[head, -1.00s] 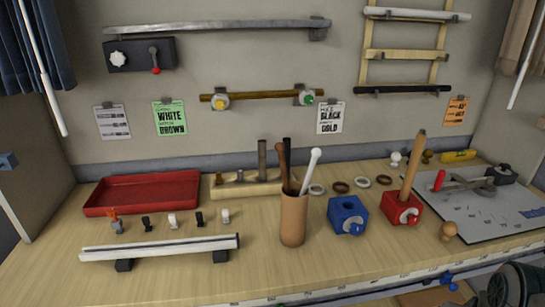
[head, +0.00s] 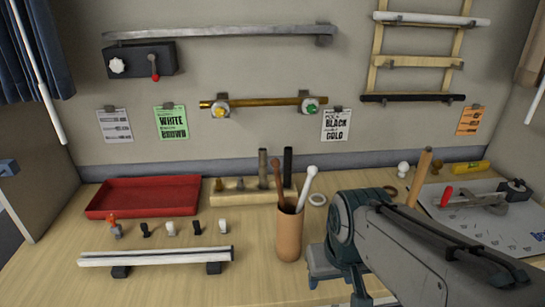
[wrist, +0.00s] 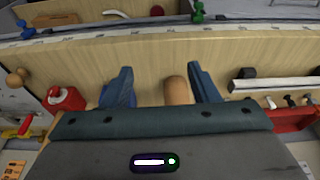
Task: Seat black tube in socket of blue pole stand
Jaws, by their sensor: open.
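A black tube (head: 288,166) stands upright in the wooden rack (head: 232,192) at the back of the table. A long black rod (head: 412,97) also lies on the lowest rung of the wall ladder. The blue pole stand is hidden behind my arm in the head view; in the wrist view I cannot separate it from my bluish left finger. My gripper (wrist: 158,74) is open above the table. Its fingers are apart with nothing held between them, and the brown cup shows beyond, near the right finger.
A brown cup (head: 289,238) holding a white-ended stick and a brown stick stands left of my arm. The red stand (wrist: 67,99) shows in the wrist view. A red tray (head: 143,197), small clips and a white bar (head: 155,257) on black supports lie at left.

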